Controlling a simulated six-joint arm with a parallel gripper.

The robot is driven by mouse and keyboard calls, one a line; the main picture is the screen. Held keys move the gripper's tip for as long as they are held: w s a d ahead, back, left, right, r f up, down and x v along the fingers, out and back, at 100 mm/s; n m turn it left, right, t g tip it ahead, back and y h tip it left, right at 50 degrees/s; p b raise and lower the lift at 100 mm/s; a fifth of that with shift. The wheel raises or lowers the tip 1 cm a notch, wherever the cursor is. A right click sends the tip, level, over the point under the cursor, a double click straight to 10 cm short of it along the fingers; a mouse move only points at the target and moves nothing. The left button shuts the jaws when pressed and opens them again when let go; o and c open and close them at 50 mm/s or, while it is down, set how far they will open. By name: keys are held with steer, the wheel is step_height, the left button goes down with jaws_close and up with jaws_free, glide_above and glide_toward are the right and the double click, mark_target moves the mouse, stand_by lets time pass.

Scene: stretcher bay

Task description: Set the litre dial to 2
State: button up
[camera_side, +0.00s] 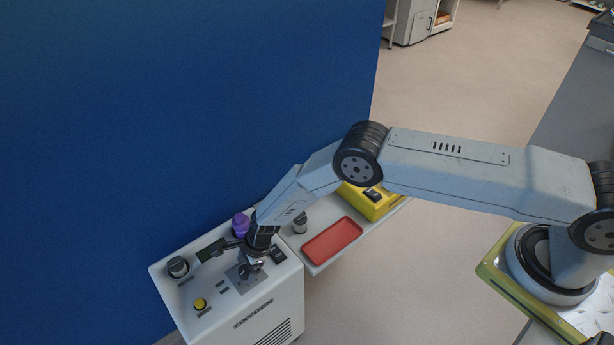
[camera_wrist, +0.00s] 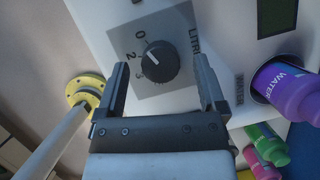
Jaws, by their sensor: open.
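The litre dial (camera_wrist: 160,62) is a round black knob on a grey plate (camera_wrist: 182,18) printed "LITRE". The figures 0, 2 and 3 show on its left side. A small pale mark shows on the knob's upper left, roughly between 0 and 2; its exact setting is hard to tell. My gripper (camera_wrist: 160,78) is open, with one finger on each side of the dial and visible gaps to both. In the side view my gripper (camera_side: 256,256) is low over the white machine (camera_side: 285,305), and partly hides the dial.
A purple bottle (camera_side: 241,224) stands close behind my gripper; it reads "WATER" in the wrist view (camera_wrist: 290,92). A yellow button (camera_side: 200,304) and another black knob (camera_side: 177,266) are to the left. A red tray (camera_side: 331,240) lies right. A blue wall (camera_side: 180,110) rises behind.

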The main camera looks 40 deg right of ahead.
steer(key=shift+a+f, duration=0.15)
steer(key=shift+f, duration=0.25)
jaws_close()
steer(key=shift+n, duration=0.4)
steer(key=n+g, duration=0.1)
steer(key=n, duration=0.3)
steer(key=shift+w+f+g, duration=0.1)
steer(key=shift+w+g, duration=0.05)
steer(key=shift+g, duration=0.25)
steer(key=shift+n+g, duration=0.8)
steer(key=shift+n, duration=1.2)
